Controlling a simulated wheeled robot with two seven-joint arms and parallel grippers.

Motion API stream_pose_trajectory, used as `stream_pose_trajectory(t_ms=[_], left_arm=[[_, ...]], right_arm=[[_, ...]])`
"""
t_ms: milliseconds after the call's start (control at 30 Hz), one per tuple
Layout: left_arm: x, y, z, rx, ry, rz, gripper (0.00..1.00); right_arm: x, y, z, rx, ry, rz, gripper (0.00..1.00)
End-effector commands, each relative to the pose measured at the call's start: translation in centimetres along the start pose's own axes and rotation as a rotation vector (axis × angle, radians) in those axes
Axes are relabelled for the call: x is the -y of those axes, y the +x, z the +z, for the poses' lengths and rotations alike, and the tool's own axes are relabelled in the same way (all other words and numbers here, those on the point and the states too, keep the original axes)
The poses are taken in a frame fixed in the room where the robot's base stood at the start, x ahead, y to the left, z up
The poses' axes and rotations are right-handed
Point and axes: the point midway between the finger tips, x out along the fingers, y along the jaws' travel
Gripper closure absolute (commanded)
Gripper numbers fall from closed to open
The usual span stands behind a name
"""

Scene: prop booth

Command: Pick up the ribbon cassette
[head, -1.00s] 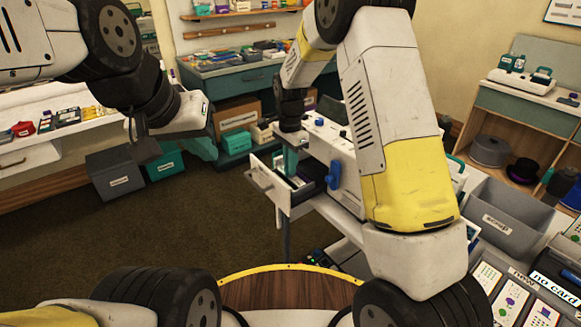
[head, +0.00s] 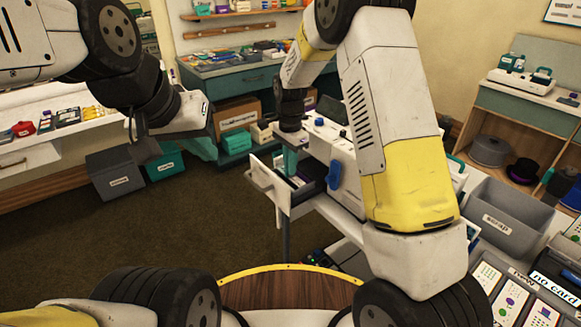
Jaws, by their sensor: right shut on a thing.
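My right gripper (head: 291,145) points down over an open white drawer (head: 264,184) in the side of the white machine (head: 327,140). It is shut on a narrow teal piece (head: 290,162), which looks like the ribbon cassette. The teal piece stands upright, with its lower end at the drawer's contents. I cannot tell whether it is clear of the drawer. The fingertips are small and partly hidden in this view. My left gripper (head: 146,149) hangs at the upper left, over the floor and away from the drawer. Its fingers are too dark and side-on to tell open from shut.
A blue knob (head: 333,176) sticks out of the machine close to the drawer. A grey bin (head: 507,220) stands at the right, with card trays (head: 520,300) in front of it. Boxes (head: 116,174) stand on the floor at the left. The floor between is clear.

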Motion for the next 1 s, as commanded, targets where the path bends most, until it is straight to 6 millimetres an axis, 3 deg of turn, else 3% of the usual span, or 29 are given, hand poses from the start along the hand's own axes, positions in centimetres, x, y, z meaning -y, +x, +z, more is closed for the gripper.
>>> stream_pose_trajectory(t_ms=[367, 800, 1000], left_arm=[[0.0, 0.0, 0.0, 0.000, 0.000, 0.000, 1.00], [0.0, 0.0, 0.0, 0.000, 0.000, 0.000, 1.00], [0.0, 0.0, 0.0, 0.000, 0.000, 0.000, 1.00]], right_arm=[[0.1, -0.4, 0.0, -0.001, 0.000, -0.002, 1.00], [0.1, -8.2, 0.0, -0.001, 0.000, -0.004, 1.00], [0.0, -9.9, 0.0, 0.000, 0.000, -0.001, 1.00]])
